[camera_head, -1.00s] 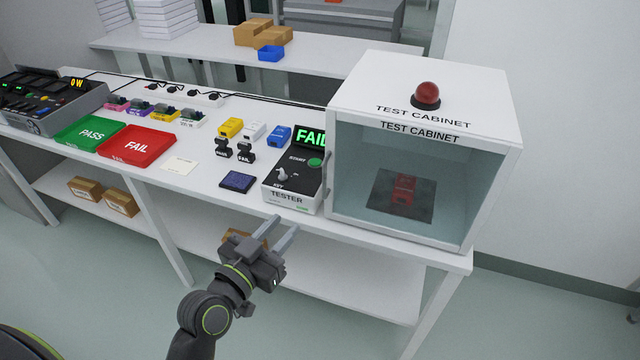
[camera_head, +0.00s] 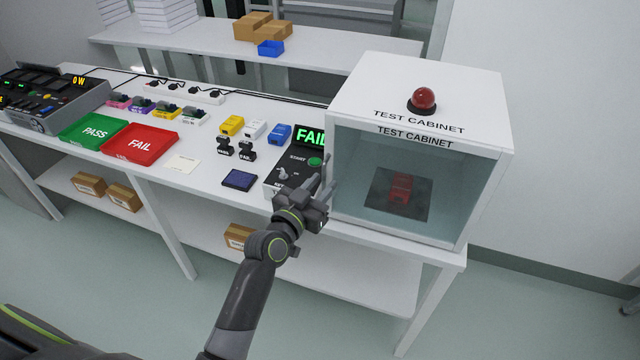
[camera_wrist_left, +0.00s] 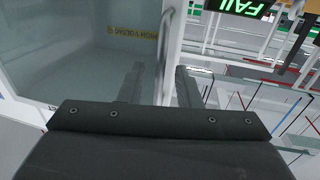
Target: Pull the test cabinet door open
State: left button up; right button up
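The test cabinet (camera_head: 420,95) is a white box at the right end of the bench, with a red dome lamp on top. Its glass front door (camera_head: 455,200) looks closed; a red block on a dark mat shows behind it. My left gripper (camera_head: 326,184) is at the door's left edge, in front of the tester. In the left wrist view the fingers (camera_wrist_left: 158,85) are apart, one on each side of a thin grey door handle (camera_wrist_left: 163,45); I cannot tell if they touch it. The door glass (camera_wrist_left: 65,55) fills the left of that view. My right gripper is out of view.
The tester (camera_head: 278,180) with its lit FAIL display (camera_head: 311,139) stands just left of the cabinet, partly behind my gripper. A red tray (camera_head: 140,145) and a green tray (camera_head: 92,131) lie further left. The floor in front of the bench is clear.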

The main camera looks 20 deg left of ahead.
pick_arm(q)
jog(key=shift+c, duration=0.2)
grip_shut()
jog(key=shift+s, duration=0.15)
